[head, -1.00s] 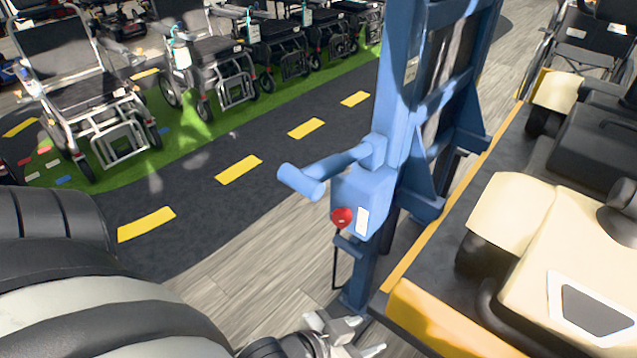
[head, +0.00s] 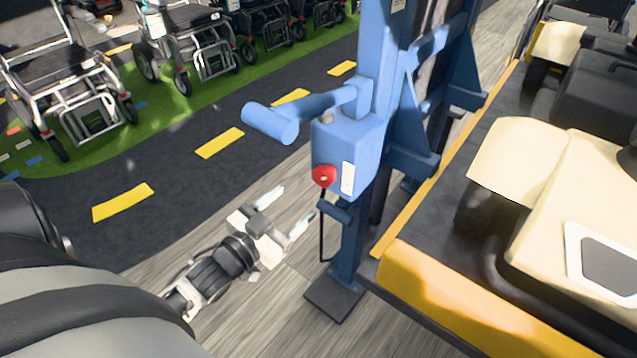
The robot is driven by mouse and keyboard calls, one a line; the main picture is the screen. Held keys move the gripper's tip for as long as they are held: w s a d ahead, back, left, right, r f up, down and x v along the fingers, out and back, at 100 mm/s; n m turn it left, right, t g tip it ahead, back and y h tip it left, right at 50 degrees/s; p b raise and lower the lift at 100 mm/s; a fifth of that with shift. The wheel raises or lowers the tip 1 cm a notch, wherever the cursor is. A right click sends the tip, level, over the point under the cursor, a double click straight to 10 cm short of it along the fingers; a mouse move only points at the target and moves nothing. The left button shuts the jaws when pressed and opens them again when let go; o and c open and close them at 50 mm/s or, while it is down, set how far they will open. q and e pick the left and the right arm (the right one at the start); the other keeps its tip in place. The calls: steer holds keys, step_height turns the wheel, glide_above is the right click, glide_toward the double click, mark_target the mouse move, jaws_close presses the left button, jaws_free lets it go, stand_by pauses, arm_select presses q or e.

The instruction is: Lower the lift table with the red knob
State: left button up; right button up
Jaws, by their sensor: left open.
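The red knob (head: 324,176) sits low on the front of the blue box (head: 349,150) on the lift's blue mast (head: 379,45). The lift table (head: 418,268) has a yellow edge and stands raised to the right of the mast, with a cream and black scooter (head: 545,220) on it. My left gripper (head: 291,211) is open and empty. It shows below and left of the knob, apart from it, with its fingers pointing up and right. My right gripper does not show.
A blue handle (head: 270,122) sticks out left from the box above the knob. A black cable hangs below the knob. The mast's foot plate (head: 335,297) rests on the wood floor. Several wheelchairs (head: 70,95) stand on green carpet at the upper left.

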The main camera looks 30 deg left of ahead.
mark_target(321, 180)
arm_select(q)
steer(key=w, duration=0.8)
steer(key=shift+d+b, duration=0.3)
steer(key=shift+b, duration=0.1)
steer(key=shift+w+d, duration=0.1)
steer(key=shift+w, duration=0.55)
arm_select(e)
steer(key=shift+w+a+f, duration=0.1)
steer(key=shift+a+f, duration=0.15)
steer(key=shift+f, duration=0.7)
arm_select(q)
steer(key=c, duration=1)
